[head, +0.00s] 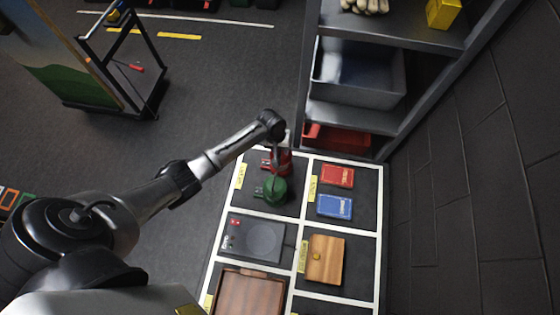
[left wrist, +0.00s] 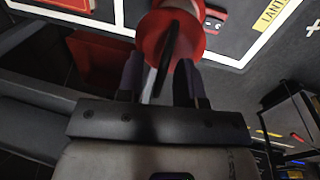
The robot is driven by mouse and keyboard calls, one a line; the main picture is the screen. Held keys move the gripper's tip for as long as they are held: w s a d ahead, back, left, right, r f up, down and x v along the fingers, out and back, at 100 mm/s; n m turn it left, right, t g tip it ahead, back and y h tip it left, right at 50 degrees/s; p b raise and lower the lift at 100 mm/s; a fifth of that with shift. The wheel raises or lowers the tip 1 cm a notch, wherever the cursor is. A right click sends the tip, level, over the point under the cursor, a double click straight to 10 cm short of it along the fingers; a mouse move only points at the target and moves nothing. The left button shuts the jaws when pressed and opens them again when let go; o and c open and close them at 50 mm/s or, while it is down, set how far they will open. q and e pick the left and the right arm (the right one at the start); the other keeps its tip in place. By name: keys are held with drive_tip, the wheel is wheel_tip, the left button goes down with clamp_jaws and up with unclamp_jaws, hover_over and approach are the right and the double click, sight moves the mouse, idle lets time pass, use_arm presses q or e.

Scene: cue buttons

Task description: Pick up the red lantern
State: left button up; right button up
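The red lantern (head: 284,162) is at the back left compartment of the white-lined board, behind the green lantern (head: 272,190). My left gripper (head: 280,146) points down over the red lantern and partly hides it. In the left wrist view, the red lantern (left wrist: 198,38) is just beyond the fingertips. Its dark handle stands between the two fingers of my left gripper (left wrist: 160,78), with gaps visible beside it, so the gripper looks open around the handle. My right gripper is not in view.
Red and blue boxes (head: 335,206) lie in the compartment to the right. A black device (head: 253,238) and wooden boards (head: 326,260) lie nearer. A metal shelf (head: 350,117) with a grey bin (head: 359,91) and red bin (head: 340,140) stands close behind the board.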

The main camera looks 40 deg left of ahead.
use_arm(q)
drive_tip(key=shift+c, duration=0.4)
clamp_jaws()
idle(1.0)
